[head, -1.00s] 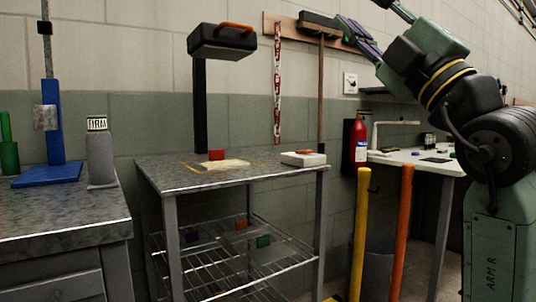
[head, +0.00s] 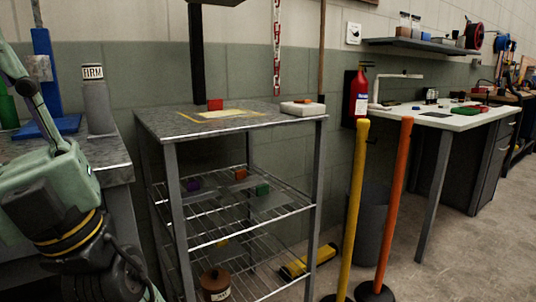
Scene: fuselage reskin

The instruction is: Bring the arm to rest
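My arm (head: 60,205) shows at the left side of the head view, its green and black links in front of the grey bench (head: 105,150). One link rises toward the upper left edge. My gripper is outside the frame, so its fingers cannot be seen. Nothing held by it shows.
Open floor (head: 465,265) lies at the lower right.

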